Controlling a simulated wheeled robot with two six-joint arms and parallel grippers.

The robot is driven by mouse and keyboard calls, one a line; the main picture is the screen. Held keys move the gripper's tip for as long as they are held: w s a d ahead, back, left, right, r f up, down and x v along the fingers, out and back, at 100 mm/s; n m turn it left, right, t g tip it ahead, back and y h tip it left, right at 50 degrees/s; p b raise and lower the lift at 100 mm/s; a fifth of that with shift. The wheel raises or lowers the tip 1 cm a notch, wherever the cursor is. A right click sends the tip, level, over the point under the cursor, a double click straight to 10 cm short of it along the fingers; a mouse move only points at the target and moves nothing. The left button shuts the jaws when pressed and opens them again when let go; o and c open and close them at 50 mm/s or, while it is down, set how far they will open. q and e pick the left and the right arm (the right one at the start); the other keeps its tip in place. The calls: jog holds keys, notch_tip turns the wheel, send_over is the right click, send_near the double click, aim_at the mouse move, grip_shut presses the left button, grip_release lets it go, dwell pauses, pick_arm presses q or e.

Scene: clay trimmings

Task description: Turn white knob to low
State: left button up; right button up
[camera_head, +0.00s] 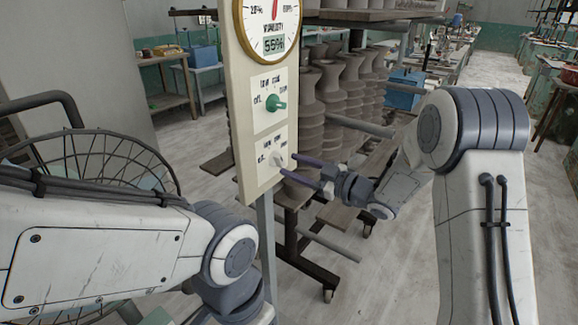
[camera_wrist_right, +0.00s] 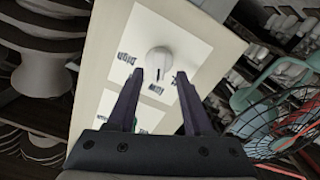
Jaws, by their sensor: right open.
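The white knob (camera_head: 277,160) sits on the lower white plate of an upright cream panel (camera_head: 246,120). In the right wrist view the knob (camera_wrist_right: 159,60) is round, with a short dark mark on the side facing the gripper. Small labels surround it, too blurred to read surely. My right gripper (camera_head: 297,166) is open, its two dark fingers pointing at the knob. In the wrist view the fingertips (camera_wrist_right: 160,75) lie either side of the knob's near edge; I cannot tell whether they touch it. My left arm shows at the left, but its gripper is out of view.
A green knob (camera_head: 276,103) sits above the white one, below a humidity dial (camera_head: 271,25). A rack of grey clay vessels (camera_head: 322,95) stands behind the panel. A spoked wire guard (camera_head: 100,165) is at the left. Open floor (camera_head: 400,270) lies at the right.

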jog(key=b+v, duration=0.1)
jog(key=v, duration=0.7)
jog(key=shift+a, duration=0.1)
jog(key=s+a+f+m+g+h+p, duration=0.1)
jog(key=s+m+g+h, duration=0.3)
jog(key=s, duration=1.2)
jog(key=s+a+f+m+g+h+p, duration=0.1)
jog(key=s+g+h, duration=0.5)
jog(key=s, duration=1.1)
jog(key=a+m+h+p, duration=0.1)
jog(key=m+h+p, duration=0.1)
jog(key=h, duration=0.1)
jog(key=shift+a+f+m+g+h+p, duration=0.3)
jog(key=shift+a+f+m+p, duration=0.1)
jog(key=shift+s, duration=0.15)
